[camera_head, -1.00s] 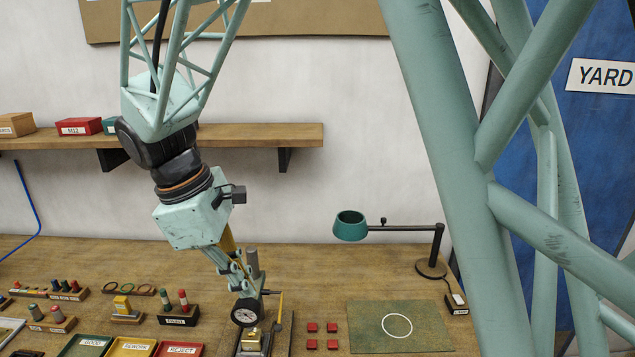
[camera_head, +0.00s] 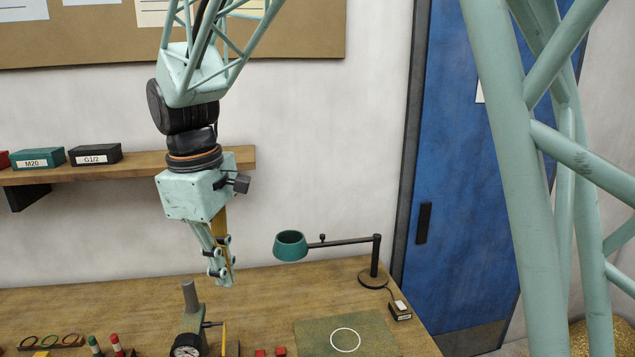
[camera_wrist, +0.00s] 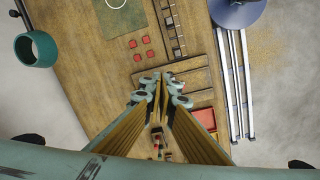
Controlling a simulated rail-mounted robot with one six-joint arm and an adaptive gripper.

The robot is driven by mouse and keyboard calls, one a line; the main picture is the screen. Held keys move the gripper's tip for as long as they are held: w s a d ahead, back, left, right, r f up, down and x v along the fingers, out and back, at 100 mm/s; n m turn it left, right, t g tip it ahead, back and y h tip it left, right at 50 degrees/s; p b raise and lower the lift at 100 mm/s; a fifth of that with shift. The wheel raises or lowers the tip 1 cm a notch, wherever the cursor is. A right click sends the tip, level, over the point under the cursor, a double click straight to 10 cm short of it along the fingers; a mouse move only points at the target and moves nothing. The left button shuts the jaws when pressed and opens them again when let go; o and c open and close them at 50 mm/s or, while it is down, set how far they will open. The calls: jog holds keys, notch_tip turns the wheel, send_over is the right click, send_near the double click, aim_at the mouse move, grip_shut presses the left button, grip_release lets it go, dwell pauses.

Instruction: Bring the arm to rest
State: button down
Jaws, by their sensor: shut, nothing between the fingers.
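My gripper (camera_head: 222,280) hangs pointing down in the head view, above the bench and clear of everything on it. Its fingers are together with nothing between them. In the wrist view the gripper (camera_wrist: 161,78) also shows shut, over the wooden bench. The dial gauge stand (camera_head: 188,330) is on the bench below and slightly left of the gripper, apart from it.
A green lamp (camera_head: 290,245) on a jointed arm stands right of the gripper. A green mat (camera_head: 310,335) with a white circle lies at the bench's right. Red squares (camera_wrist: 141,43) lie beside the mat. A shelf (camera_head: 130,170) with labelled boxes is behind.

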jog(key=w+d+r+m+t+y, duration=0.1)
jog(key=w+d+r+m+y, duration=0.15)
jog(key=d+r, duration=0.4)
jog(key=w+d+r+m+y, duration=0.1)
jog(key=w+d+r+m, duration=0.35)
jog(key=d, duration=0.35)
jog(key=s+d+f+m+t+h+b, duration=0.1)
jog(key=s+d+m+h+b, duration=0.2)
jog(key=s+d, duration=1.35)
jog(key=s+d+f+m+b, duration=0.1)
jog(key=s+d+f, duration=0.3)
jog(key=s, duration=0.5)
jog(key=s+d+f+m+t+b, duration=0.1)
jog(key=s+d+f+m, duration=0.3)
jog(key=s, duration=0.6)
jog(key=shift+d+f+m+b, duration=0.3)
jog(key=shift+d+f+b, duration=0.1)
jog(key=shift+d+b, duration=0.1)
jog(key=c, duration=3.4)
grip_release()
